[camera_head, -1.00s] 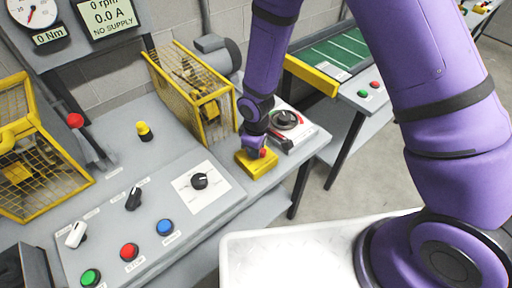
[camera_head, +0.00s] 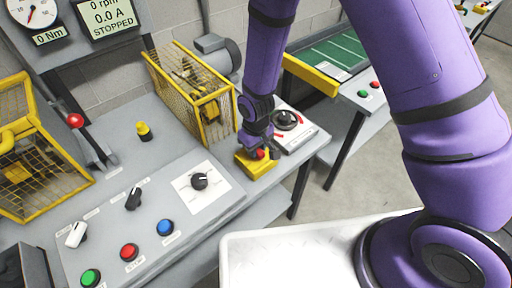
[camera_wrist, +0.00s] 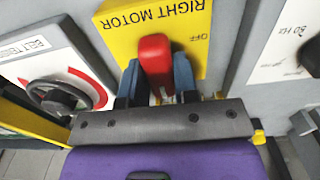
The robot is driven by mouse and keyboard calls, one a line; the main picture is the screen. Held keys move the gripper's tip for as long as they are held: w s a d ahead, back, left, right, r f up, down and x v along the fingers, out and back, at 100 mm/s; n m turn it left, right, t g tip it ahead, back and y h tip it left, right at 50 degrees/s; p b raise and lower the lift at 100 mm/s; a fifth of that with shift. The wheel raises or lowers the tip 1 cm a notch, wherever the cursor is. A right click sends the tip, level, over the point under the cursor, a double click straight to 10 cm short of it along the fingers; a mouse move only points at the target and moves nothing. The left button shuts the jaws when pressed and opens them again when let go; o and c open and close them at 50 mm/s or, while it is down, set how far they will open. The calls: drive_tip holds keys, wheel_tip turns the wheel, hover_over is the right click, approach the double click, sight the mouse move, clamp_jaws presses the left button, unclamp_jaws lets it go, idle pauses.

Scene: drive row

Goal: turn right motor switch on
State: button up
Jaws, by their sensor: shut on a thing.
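The right motor switch is a red handle (camera_wrist: 154,56) on a yellow plate (camera_wrist: 190,22) lettered "RIGHT MOTOR", with "OFF" beside the handle in the wrist view. In the head view the yellow box (camera_head: 251,164) sits at the bench's right end, its red handle (camera_head: 261,154) partly hidden by my gripper. My gripper (camera_wrist: 157,80) is shut on the red handle, one finger on each side. The display (camera_head: 109,16) at the top reads "0 rpm, 0.0 A, STOPPED".
A black rotary knob on a belt tension plate (camera_head: 296,137) is close beside the switch. A yellow cage (camera_head: 187,90) stands behind it. A dial panel (camera_head: 214,195) and several buttons lie to the left. A white surface (camera_head: 285,262) is in front.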

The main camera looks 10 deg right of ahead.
drive_tip(key=o, duration=0.9)
drive_tip(key=shift+r, duration=0.1)
wheel_tip(320, 180, up, 11)
drive_tip(key=shift+f, duration=0.2)
idle(0.5)
drive_tip(key=s+d+r+m+t, duration=0.1)
drive_tip(key=d+r+m, duration=0.1)
drive_tip(key=d+r, duration=0.6)
drive_tip(key=s+d+r+m+t, duration=0.1)
drive_tip(key=d+r, duration=0.4)
drive_tip(key=r, duration=0.7)
drive_tip(key=s+d+r+m+t, duration=0.1)
drive_tip(key=s+d+r, duration=0.3)
drive_tip(key=s, duration=0.1)
drive_tip(key=s+d+r+m+t, duration=0.1)
drive_tip(key=s+d+r, duration=0.2)
drive_tip(key=s, duration=0.3)
drive_tip(key=s+d+r+m+t, duration=0.1)
drive_tip(key=s+d+r, duration=0.3)
drive_tip(key=s+r, duration=0.1)
drive_tip(key=shift+s+d+r+m, duration=0.25)
drive_tip(key=shift+s+d+m, duration=0.05)
drive_tip(key=shift+s+d, duration=0.1)
